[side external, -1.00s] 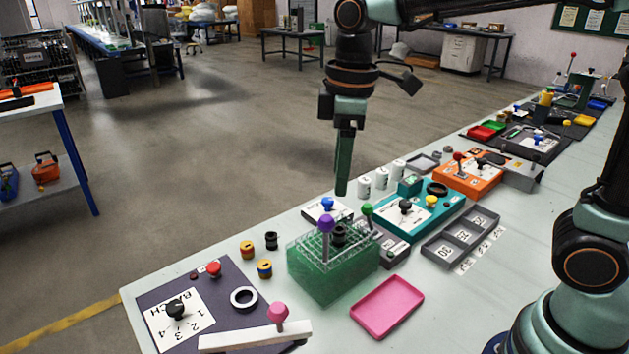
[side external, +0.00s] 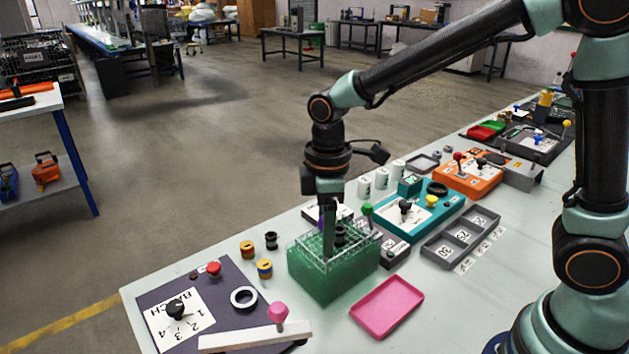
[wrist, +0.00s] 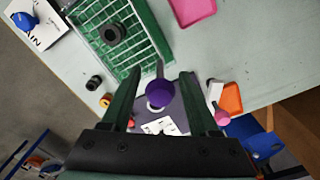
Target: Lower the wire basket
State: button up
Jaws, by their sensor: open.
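The wire basket (side external: 313,243) shows as a pale wire grid at the top of the green tank (side external: 328,281); how deep it sits is hard to tell. A purple ball knob stands on a thin grey post at the basket's edge. In the wrist view the purple knob (wrist: 160,95) lies between my open fingers, with a gap on each side. My gripper (side external: 328,222) points down over the tank and mostly hides the knob in the side view. A black ringed piece (wrist: 112,33) sits on the green grid.
A pink tray (side external: 387,306) lies right of the tank. A purple panel with a dial (side external: 176,309) and a white bar with a pink knob (side external: 278,312) are in front. A green-knobbed lever (side external: 367,210) stands close behind. Yellow and black spools (side external: 265,268) stand left.

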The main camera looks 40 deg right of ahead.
jog(key=shift+f, duration=0.5)
grip_shut()
dwell(1.2)
